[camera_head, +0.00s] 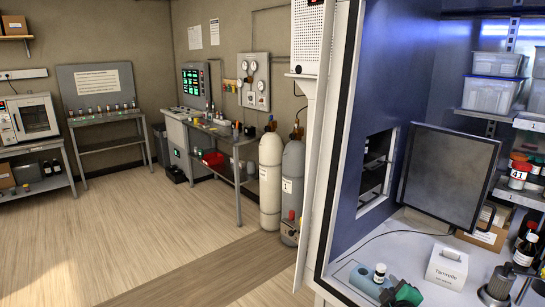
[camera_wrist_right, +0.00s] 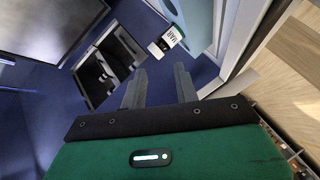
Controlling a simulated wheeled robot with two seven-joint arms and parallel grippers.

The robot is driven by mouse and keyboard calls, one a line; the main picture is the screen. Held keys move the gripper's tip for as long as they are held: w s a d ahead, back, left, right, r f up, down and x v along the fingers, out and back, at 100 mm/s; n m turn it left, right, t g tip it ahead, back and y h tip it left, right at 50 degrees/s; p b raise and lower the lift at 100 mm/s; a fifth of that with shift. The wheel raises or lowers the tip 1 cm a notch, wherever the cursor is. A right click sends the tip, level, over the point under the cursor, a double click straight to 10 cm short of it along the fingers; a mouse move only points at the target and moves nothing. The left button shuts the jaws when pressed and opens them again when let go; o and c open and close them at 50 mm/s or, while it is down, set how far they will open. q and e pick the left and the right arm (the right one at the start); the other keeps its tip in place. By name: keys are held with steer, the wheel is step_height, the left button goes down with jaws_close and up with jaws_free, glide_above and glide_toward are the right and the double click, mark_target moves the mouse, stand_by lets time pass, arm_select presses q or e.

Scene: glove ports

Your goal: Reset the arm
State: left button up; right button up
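My right gripper (camera_head: 397,294) shows as a green and dark shape at the bottom edge of the head view, beside a blue-grey block on the bench inside the cabinet. In the right wrist view, its two grey fingers (camera_wrist_right: 160,88) stand apart with nothing between them. A small white vial with a dark cap (camera_head: 380,272) is at the blue-grey block (camera_head: 366,284). The labelled vial also shows in the wrist view (camera_wrist_right: 173,37), beyond the fingertips and apart from them. My left gripper is in neither view.
A dark panel (camera_head: 447,175) stands open beside a wall opening (camera_head: 376,168). Shelves with bins (camera_head: 490,94) line the right side. The wooden floor (camera_head: 170,240) at left is mostly clear.

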steer(key=s+a+f+g, duration=0.1)
steer(key=s+f, duration=0.1)
steer(key=s+f+m+g, duration=0.1)
steer(key=s+f, duration=0.1)
steer(key=s, duration=0.1)
steer(key=s+a+f+m+g, duration=0.1)
steer(key=s+f, duration=0.1)
steer(key=s, duration=0.1)
steer(key=shift+s+a+f, duration=0.2)
steer(key=shift+a+f, duration=0.15)
steer(key=shift+f, duration=0.05)
steer(key=s+a+f+m+g+y, duration=0.1)
steer(key=s+a+f+m+g, duration=0.15)
steer(key=s, duration=0.75)
steer(key=s+a+f+m+g, duration=0.1)
steer(key=s+f+m+g, duration=0.15)
steer(key=s, duration=0.65)
steer(key=s+a+f+m+g+y, duration=0.1)
steer(key=s+a+f+m+g, duration=0.15)
steer(key=s, duration=0.75)
step_height(320, 180, down, 29)
steer(key=n+g, duration=0.1)
steer(key=g, duration=0.1)
steer(key=s+d+f, duration=0.2)
steer(key=s+f, duration=0.8)
steer(key=s+d+f+g, duration=0.1)
steer(key=s+d+f, duration=0.1)
steer(key=s+f, duration=0.7)
steer(key=shift+s+f, duration=0.4)
steer(key=shift+f, duration=0.5)
